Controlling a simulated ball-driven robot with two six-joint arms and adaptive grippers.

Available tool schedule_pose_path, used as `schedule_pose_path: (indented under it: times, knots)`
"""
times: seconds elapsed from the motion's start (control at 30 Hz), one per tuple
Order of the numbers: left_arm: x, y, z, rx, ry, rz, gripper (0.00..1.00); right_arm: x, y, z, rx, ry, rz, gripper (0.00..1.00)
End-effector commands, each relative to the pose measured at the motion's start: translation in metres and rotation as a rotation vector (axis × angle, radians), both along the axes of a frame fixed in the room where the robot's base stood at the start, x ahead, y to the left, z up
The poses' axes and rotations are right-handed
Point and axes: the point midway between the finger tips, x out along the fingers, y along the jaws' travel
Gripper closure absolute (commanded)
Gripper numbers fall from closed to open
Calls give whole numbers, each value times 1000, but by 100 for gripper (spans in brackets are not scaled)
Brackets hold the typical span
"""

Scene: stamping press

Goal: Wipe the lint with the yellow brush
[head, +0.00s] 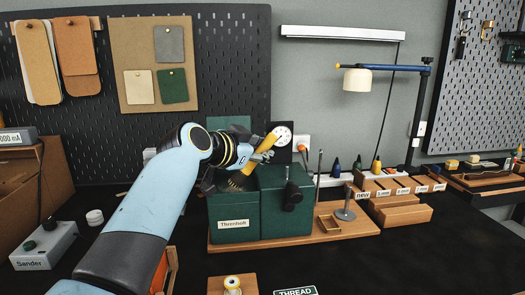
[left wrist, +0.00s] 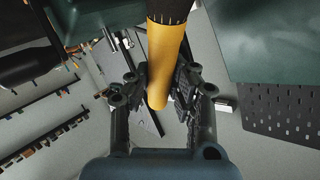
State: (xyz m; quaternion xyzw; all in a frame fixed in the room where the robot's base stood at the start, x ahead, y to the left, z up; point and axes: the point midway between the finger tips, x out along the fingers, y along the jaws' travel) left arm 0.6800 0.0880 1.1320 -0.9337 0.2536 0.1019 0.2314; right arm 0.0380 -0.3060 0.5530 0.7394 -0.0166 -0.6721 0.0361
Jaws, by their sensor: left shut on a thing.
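My left gripper (head: 258,155) is shut on the yellow brush (head: 266,143) by its handle, in front of the green press (head: 287,223) labelled Threnholt. In the left wrist view the brush (left wrist: 163,60) runs between the two dark fingers (left wrist: 158,88), its plain rounded end toward the camera and a dark marked band at the top edge. In the head view the brush is tilted; dark bristles (head: 237,181) show below the gripper at the press's recess. Whether they touch the press cannot be told. I cannot make out any lint. My right gripper is not in view.
The press stands on a wooden base (head: 345,228) with a small stand (head: 345,208). A Sander box (head: 44,246) is at left and a thread spool (head: 232,285) in front. Small wooden bins (head: 400,187) and a lamp (head: 358,80) are at right. The dark bench is clear at front right.

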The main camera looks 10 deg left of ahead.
Motion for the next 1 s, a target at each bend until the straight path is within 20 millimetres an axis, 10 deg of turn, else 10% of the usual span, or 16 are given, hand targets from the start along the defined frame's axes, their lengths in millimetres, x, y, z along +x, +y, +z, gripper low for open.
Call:
schedule_pose_path:
  times: [1.0]
  knots:
    - [-3, 10, -8, 1, -1, 1, 100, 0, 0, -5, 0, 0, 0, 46]
